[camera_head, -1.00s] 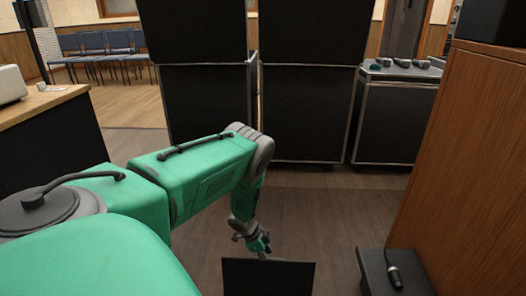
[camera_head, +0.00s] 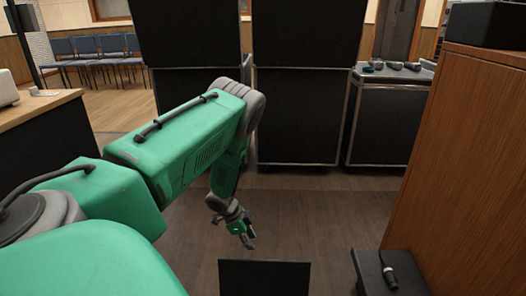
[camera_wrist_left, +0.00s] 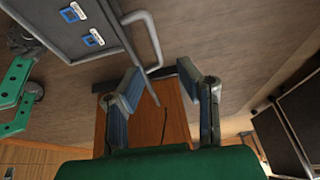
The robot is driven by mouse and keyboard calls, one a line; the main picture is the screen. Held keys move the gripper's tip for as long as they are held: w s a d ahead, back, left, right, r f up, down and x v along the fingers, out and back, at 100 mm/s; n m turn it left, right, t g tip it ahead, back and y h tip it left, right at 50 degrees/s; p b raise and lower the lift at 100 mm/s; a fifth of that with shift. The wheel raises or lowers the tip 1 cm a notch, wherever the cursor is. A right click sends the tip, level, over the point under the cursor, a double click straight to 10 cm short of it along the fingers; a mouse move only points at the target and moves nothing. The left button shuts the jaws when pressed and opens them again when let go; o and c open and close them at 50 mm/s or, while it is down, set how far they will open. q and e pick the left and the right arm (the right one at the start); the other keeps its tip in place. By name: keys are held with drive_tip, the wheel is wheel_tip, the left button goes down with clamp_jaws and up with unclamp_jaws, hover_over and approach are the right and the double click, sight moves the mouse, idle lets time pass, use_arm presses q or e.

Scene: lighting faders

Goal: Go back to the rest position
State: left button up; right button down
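My left gripper (camera_head: 246,234) hangs at the end of my green left arm, above the dark floor and just behind the black panel at the bottom of the head view. In the left wrist view its two fingers (camera_wrist_left: 163,100) stand wide apart with nothing between them. My right gripper is not in the head view. A green linkage-like part at the left edge of the wrist view is only partly seen, and I cannot tell what it belongs to.
Black cases (camera_head: 300,115) stand ahead. A wooden cabinet (camera_head: 465,170) is at the right, beside a low dark stand with a microphone (camera_head: 389,276). A wooden-topped counter (camera_head: 45,110) is at the left. Open floor (camera_head: 320,205) lies between them.

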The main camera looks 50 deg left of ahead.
use_arm(q)
drive_tip(key=s+d+n, duration=0.2)
drive_tip(key=d, duration=0.8)
drive_tip(key=s+d+n, duration=0.3)
drive_tip(key=d, duration=0.7)
drive_tip(key=s+d+r+n+g+y, duration=0.15)
drive_tip(key=s+d, duration=0.25)
drive_tip(key=s, duration=0.4)
drive_tip(key=s+d+r+n+g+y, duration=0.1)
drive_tip(key=s+d+r+g, duration=0.1)
drive_tip(key=s+d, duration=0.35)
wheel_tip(320, 180, up, 18)
drive_tip(key=s+a+p, duration=0.1)
drive_tip(key=s+p, duration=0.1)
drive_tip(key=p, duration=1.6)
drive_tip(key=shift+s+a+r, duration=0.15)
drive_tip(key=shift+a+r, duration=0.05)
drive_tip(key=shift+f, duration=0.1)
